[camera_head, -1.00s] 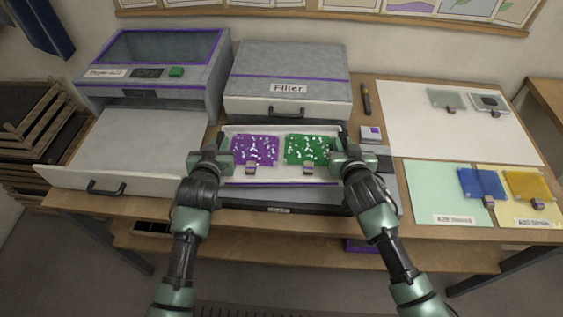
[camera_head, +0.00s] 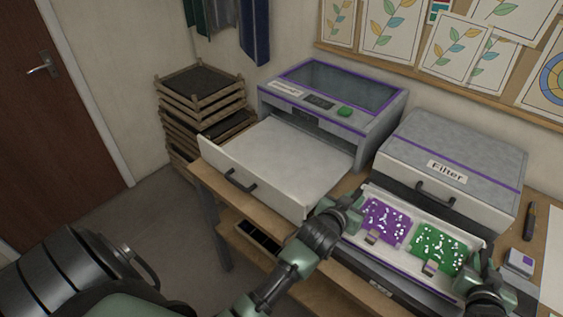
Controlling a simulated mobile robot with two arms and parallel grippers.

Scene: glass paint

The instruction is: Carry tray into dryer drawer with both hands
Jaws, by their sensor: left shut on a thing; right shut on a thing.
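The white tray (camera_head: 400,255) holds a purple glass piece (camera_head: 385,222) and a green glass piece (camera_head: 437,247), both speckled white, each with a small clip at its front edge. The tray is in front of the Filter box. My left gripper (camera_head: 347,211) is shut on the tray's left end. My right gripper (camera_head: 480,280) is shut on its right end, near the bottom right of the view. The dryer (camera_head: 330,102) stands up and left of the tray. Its white drawer (camera_head: 280,160) is pulled out and looks empty, left of my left gripper.
The grey Filter box (camera_head: 455,160) stands behind the tray, right of the dryer. Wooden racks (camera_head: 203,100) stand on the floor left of the dryer. A small white and purple block (camera_head: 520,262) and a dark pen-like tool (camera_head: 528,222) lie at right.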

